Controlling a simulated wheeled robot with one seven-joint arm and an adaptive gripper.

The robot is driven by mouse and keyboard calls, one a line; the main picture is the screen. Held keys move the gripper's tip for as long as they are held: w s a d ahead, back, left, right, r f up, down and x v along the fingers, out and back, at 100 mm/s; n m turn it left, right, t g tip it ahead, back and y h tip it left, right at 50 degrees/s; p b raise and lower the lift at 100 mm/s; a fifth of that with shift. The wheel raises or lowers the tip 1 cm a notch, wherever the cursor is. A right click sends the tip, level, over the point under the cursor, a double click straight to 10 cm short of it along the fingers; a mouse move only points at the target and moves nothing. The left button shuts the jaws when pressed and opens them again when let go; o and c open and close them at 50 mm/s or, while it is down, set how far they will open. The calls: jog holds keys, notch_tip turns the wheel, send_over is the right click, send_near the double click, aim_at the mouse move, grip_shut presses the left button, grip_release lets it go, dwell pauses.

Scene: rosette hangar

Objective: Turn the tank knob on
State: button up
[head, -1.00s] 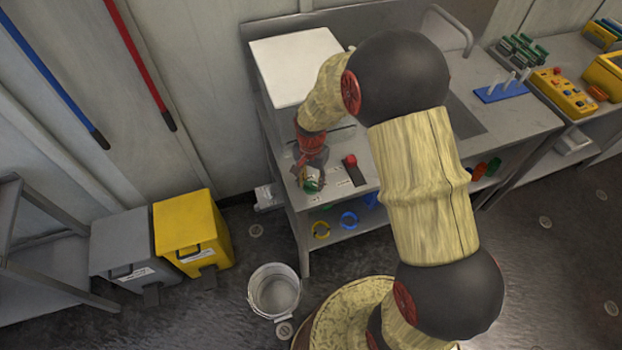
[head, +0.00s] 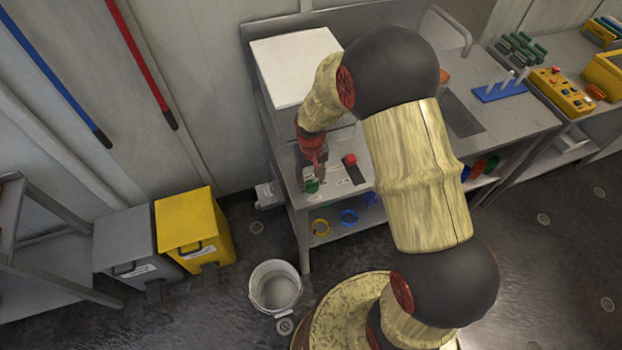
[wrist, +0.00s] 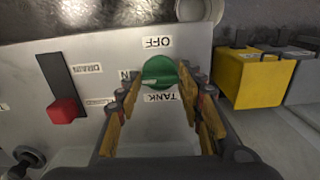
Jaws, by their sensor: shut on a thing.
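The green tank knob (wrist: 160,73) sits on a pale panel (wrist: 186,42) between labels reading OFF, TANK and one partly hidden that ends in N. A pale mark on the knob lies on the side facing the N label. My gripper (wrist: 161,80) is shut on the knob, with one finger on each side. In the head view the knob (head: 311,186) shows just below my gripper (head: 314,176), at the front left of the bench.
A red slider (wrist: 63,110) in a dark slot, labelled DRAIN, sits beside the knob; it also shows in the head view (head: 350,158). A yellow bin (head: 192,228), a grey bin (head: 125,242) and a bucket (head: 274,288) stand on the floor.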

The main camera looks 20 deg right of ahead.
aim_at(311, 182)
jog(key=shift+n, duration=0.3)
jog(key=o, duration=1.1)
jog(key=shift+c, duration=0.2)
jog(key=shift+o, duration=0.5)
notch_tip(311, 182, up, 12)
